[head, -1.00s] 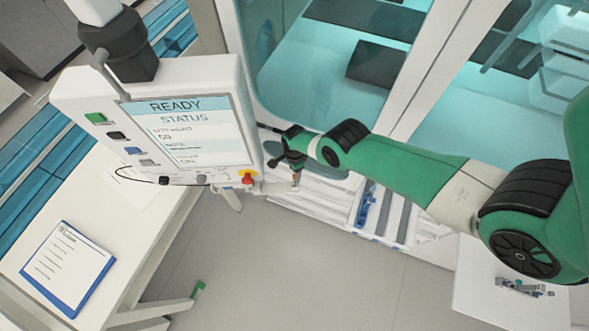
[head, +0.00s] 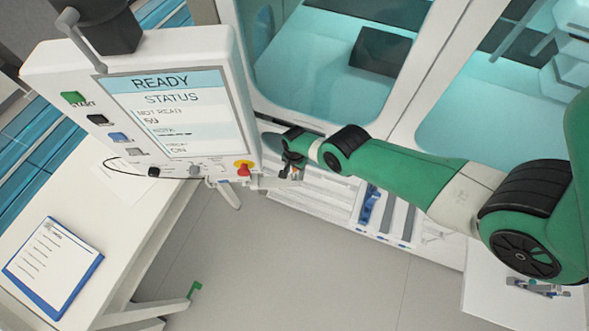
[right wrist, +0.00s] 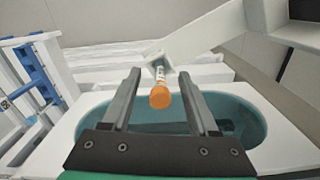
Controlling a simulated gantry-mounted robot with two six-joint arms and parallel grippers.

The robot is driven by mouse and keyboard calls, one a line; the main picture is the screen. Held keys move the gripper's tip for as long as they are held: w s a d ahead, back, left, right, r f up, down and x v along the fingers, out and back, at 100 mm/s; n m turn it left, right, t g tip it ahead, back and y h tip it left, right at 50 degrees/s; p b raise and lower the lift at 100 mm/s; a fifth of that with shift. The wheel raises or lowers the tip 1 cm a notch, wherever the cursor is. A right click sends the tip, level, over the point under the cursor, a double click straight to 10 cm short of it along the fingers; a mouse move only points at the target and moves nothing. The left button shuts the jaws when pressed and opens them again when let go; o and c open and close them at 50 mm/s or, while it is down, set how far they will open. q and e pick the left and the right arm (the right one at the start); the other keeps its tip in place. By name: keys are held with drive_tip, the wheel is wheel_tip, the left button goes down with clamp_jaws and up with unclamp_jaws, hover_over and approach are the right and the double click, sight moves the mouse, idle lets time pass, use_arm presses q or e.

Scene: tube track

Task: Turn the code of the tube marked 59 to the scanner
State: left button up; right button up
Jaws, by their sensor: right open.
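An upright-looking tube with an orange cap (right wrist: 160,97) stands out in the right wrist view. Its pale body with dark marks runs back to a small light holder (right wrist: 160,62); I cannot read a number or see its code clearly. My right gripper (right wrist: 161,76) is open, with one finger on each side of the tube and gaps showing. The panel screen (head: 175,115) reads READY, STATUS, NOT READ 59. My left gripper is not in view.
The control panel (head: 50,75) with a red knob (head: 243,168) stands close left of my right gripper. A white table (head: 130,215) holds a clipboard (head: 52,268). Glass-fronted cabinets (head: 330,80) stand behind. The right wrist view shows a teal recess (right wrist: 240,125). Grey floor is clear.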

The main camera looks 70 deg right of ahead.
drive_tip(key=shift+f, duration=0.6)
drive_tip(key=shift+r, duration=0.1)
clamp_jaws()
drive_tip(key=shift+r, duration=0.25)
